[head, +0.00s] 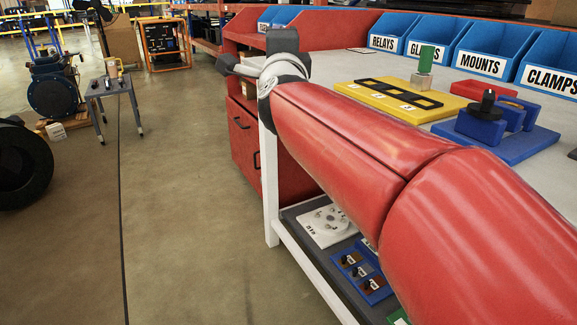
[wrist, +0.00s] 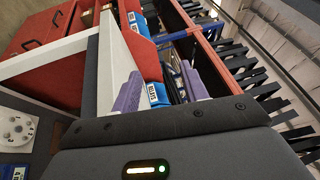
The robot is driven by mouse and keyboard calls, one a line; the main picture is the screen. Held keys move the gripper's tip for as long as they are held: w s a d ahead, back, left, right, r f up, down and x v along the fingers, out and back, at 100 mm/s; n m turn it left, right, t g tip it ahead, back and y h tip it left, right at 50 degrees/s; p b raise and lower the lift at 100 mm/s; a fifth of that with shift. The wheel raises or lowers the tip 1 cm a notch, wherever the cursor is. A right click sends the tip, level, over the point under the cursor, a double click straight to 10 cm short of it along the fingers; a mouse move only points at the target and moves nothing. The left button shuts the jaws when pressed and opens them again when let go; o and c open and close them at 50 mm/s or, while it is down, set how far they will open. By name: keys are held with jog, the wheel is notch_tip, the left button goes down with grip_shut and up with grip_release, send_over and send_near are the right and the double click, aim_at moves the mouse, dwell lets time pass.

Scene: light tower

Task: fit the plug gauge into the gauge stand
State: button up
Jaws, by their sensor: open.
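An upright piece with a green handle and a grey lower end (head: 425,65), which looks like the plug gauge, stands at the back right of a yellow plate (head: 378,97). The plate carries a black slotted strip with number labels. To its right is a blue base (head: 525,143) with blue upright blocks and a black-knobbed piece (head: 488,103). I cannot tell for certain which is the gauge stand. My gripper (wrist: 161,72) shows in the wrist view with two purple fingers apart and nothing between them. In the head view its fingers cannot be made out.
Blue bins (head: 480,58) line the bench's back, and a red block (head: 483,90) lies behind the blue base. A lower shelf holds a white plate (head: 327,225) and a blue tray (head: 362,277). My red arm covers the bench's near side.

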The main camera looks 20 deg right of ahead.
jog(key=s+a+f+n+g+y, duration=0.35)
jog(key=a+f+n+y, duration=0.3)
jog(key=f+n, duration=0.25)
jog(key=s+a+f+n+g, duration=0.1)
jog(key=s+f+n+g, duration=0.9)
jog(key=s+f, duration=1.1)
notch_tip(320, 180, down, 2)
jog(key=n, duration=0.2)
jog(key=shift+a+n, duration=0.25)
jog(key=shift+n, duration=0.15)
jog(key=shift+w+f, duration=0.1)
notch_tip(320, 180, up, 9)
jog(key=p, duration=0.8)
jog(key=shift+f+p, duration=0.2)
jog(key=shift+p, duration=0.1)
jog(key=shift+f, duration=0.1)
jog(key=shift+c, duration=0.8)
